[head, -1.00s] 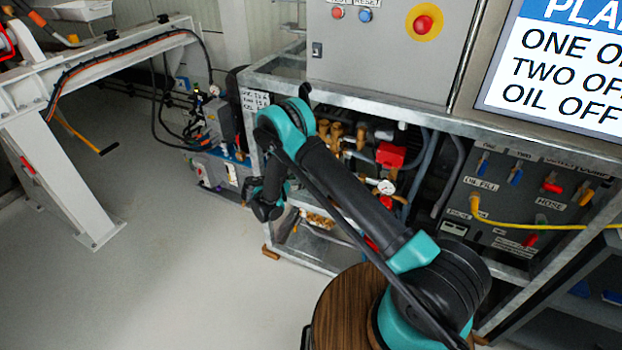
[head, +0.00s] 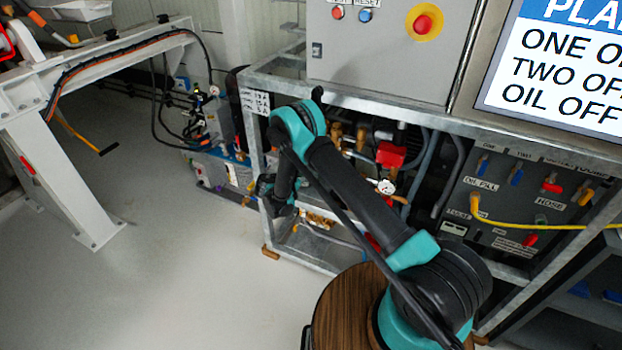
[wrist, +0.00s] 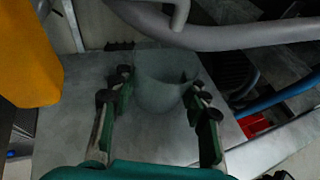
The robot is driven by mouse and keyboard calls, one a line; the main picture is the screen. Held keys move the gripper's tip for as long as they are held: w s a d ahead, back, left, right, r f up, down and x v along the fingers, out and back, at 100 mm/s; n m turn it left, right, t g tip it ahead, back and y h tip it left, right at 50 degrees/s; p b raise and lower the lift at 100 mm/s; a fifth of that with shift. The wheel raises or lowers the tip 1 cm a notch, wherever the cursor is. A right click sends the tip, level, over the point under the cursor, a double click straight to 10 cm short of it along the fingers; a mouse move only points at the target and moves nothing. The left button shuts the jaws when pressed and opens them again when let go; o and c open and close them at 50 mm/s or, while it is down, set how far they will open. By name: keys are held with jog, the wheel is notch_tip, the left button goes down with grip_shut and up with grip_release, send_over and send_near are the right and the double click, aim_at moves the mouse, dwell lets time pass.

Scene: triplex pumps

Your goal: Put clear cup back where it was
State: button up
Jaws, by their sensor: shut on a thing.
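The clear cup (wrist: 164,82) is a frosted, see-through cup in the middle of the wrist view. My gripper (wrist: 160,88) has its two green and black fingers on the cup's left and right sides, and it is shut on the cup. A grey metal surface (wrist: 75,125) shows behind and around the cup. I cannot tell whether the cup touches it. In the head view my arm reaches into the left part of the metal pump frame (head: 283,250). The cup and the fingertips are not visible there.
A thick grey hose (wrist: 235,38) runs just beyond the cup. A blue hose (wrist: 262,100) and a red part (wrist: 255,125) are to the right. A yellow-orange object (wrist: 28,60) stands at the left. The frame's upper rail (head: 400,112) passes behind my arm. Open floor (head: 175,270) lies left.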

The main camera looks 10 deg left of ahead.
jog(key=o, duration=1.2)
jog(key=shift+c, duration=0.2)
jog(key=shift+s+a+r, duration=0.2)
jog(key=v, duration=1.1)
jog(key=shift+s+a+r, duration=0.1)
jog(key=shift+s+r, duration=0.05)
jog(key=shift+r, duration=0.05)
